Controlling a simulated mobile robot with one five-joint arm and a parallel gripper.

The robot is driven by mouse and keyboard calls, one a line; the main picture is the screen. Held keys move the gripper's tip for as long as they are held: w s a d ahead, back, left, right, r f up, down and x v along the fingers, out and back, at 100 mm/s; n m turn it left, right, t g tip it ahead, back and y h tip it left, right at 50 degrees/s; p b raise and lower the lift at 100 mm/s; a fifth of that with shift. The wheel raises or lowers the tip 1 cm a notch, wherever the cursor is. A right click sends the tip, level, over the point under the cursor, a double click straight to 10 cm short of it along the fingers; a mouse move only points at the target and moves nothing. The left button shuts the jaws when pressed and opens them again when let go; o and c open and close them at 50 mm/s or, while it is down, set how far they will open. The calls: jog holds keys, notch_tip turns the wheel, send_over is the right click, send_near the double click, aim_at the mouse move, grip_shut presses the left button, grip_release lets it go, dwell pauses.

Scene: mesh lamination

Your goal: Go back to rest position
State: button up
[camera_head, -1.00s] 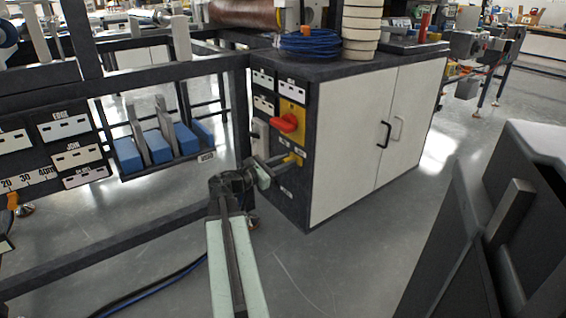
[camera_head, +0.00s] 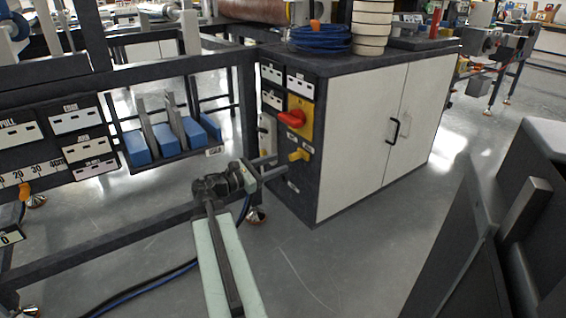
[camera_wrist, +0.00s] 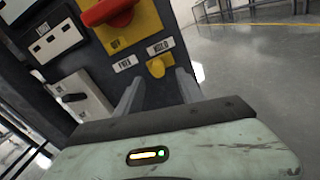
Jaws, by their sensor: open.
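My gripper (camera_head: 281,163) is open and empty in front of the control panel (camera_head: 294,185) on the cabinet's end. Its fingers point at a small yellow knob (camera_head: 299,155) low on the panel. In the wrist view the two fingers (camera_wrist: 160,78) stand apart, with the yellow knob (camera_wrist: 156,67) beyond and between their tips. The knob appears clear of both fingers. A red rotary switch (camera_head: 291,118) on a yellow plate sits above the knob; it also shows at the top of the wrist view (camera_wrist: 108,12).
The cabinet (camera_head: 365,135) has white doors and carries a blue cable coil (camera_head: 320,38). Left of my arm is a dark frame (camera_head: 160,218) with a rack of blue blocks (camera_head: 167,135). A cable (camera_head: 150,286) lies on the floor. Open floor (camera_head: 330,265) lies right of my arm.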

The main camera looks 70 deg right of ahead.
dwell(0.4)
jog(key=w+a+f+m+t+y+p, duration=0.35)
jog(key=w+a+p, duration=0.25)
jog(key=w+a, duration=0.55)
jog(key=w+a+f+m+t+y+p, duration=0.25)
jog(key=w+a+t+p, duration=0.2)
jog(key=w+a, duration=0.65)
jog(key=w+a+m+t+y+p, duration=0.1)
jog(key=w+a+y+p, duration=0.15)
jog(key=a, duration=0.95)
jog(key=w+a+r+m+y+p, duration=0.1)
jog(key=a+y+p, duration=0.2)
jog(key=a, duration=0.8)
jog(key=w+a+m+t+y+p, duration=0.1)
jog(key=w+a+y+p, duration=0.15)
jog(key=a, duration=0.95)
notch_tip(320, 180, up, 38)
jog(key=a+y+p, duration=0.1)
jog(key=a+p, duration=0.1)
jog(key=p, duration=3.6)
jog(key=shift+s+f, duration=0.15)
jog(key=shift+s, duration=0.15)
jog(key=shift+f, duration=0.1)
